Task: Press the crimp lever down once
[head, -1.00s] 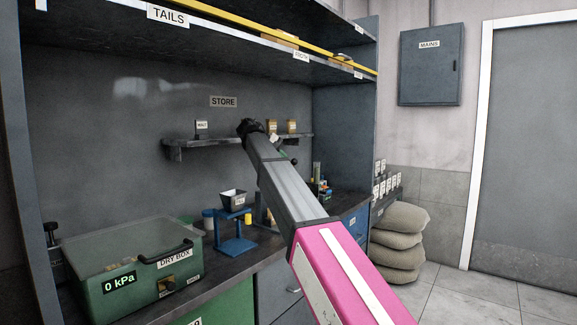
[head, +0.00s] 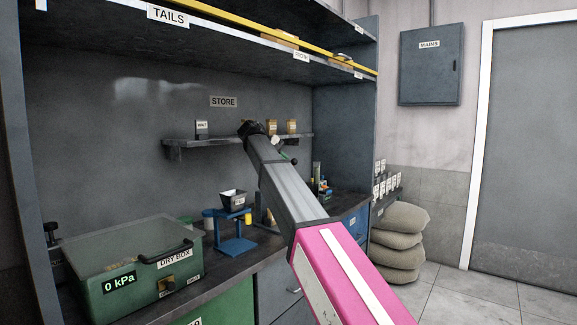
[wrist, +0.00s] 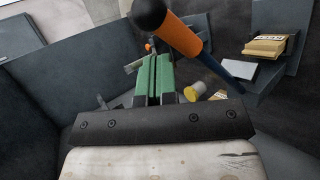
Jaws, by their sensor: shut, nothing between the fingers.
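A lever with a black ball knob (wrist: 149,14) and an orange sleeve (wrist: 185,41) on a blue rod slants across the top of the wrist view. I take it for the crimp lever. My gripper (wrist: 154,62) has green fingers, closed together with nothing between them. In the wrist view the knob and sleeve appear above and right of the fingertips; I see no clear contact. In the head view my arm rises over the bench, and its dark far end is near the small shelf. The arm hides the fingers there, and I cannot make out the lever clearly.
A green dry box (head: 132,270) and a blue stand (head: 236,236) with a dark hopper are on the bench, left of my arm. A wall shelf (head: 190,145) holds small boxes. A yellow-topped cup (wrist: 195,91) lies right of the fingers. Sacks (head: 403,240) stand at right.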

